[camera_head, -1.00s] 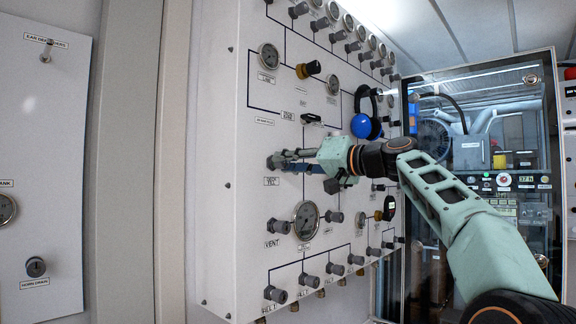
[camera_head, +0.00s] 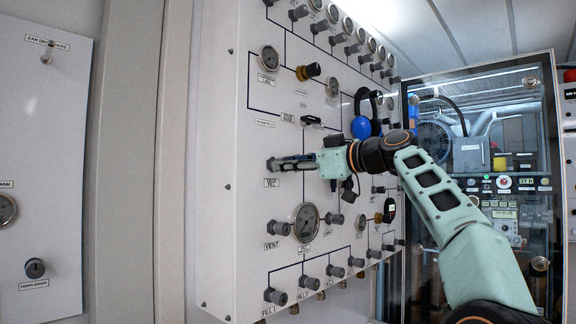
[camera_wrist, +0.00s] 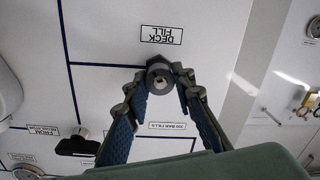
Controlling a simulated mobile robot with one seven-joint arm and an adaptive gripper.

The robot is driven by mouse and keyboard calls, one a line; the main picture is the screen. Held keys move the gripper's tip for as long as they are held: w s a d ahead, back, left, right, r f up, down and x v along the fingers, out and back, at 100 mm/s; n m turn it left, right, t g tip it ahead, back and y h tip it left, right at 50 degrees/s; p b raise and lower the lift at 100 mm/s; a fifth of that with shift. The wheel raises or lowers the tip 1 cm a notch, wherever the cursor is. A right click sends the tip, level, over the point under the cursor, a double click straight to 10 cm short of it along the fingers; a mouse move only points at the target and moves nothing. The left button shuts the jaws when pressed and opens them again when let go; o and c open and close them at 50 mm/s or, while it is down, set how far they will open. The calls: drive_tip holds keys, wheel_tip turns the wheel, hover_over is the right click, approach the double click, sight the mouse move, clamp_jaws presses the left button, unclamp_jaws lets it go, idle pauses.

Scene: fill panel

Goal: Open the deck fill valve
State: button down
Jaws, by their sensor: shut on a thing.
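The deck fill valve knob (camera_wrist: 159,97) is a grey round knob with a square centre, just beside the label reading DECK FILL (camera_wrist: 161,35) in the wrist view. My gripper (camera_wrist: 164,80) has its two fingers on either side of the knob, shut on it. In the head view the gripper (camera_head: 277,164) reaches from the right to the knob at the panel's left side, and the fingers largely hide the knob there. The label (camera_head: 271,183) shows just below it.
The white panel (camera_head: 222,240) carries several other knobs and gauges. A vent knob (camera_head: 279,228) and a large gauge (camera_head: 306,222) sit below my gripper. Blue ear defenders (camera_head: 362,127) hang above my wrist. A black handle (camera_wrist: 77,146) is near the left finger.

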drive_tip(key=n, duration=0.4)
drive_tip(key=shift+n, duration=0.4)
drive_tip(key=shift+f, duration=0.1)
idle(0.3)
drive_tip(key=c, duration=1.6)
unclamp_jaws()
drive_tip(key=shift+h, duration=0.3)
drive_tip(key=shift+v, duration=6)
drive_tip(key=shift+s+f, duration=0.1)
drive_tip(key=shift+f, duration=0.1)
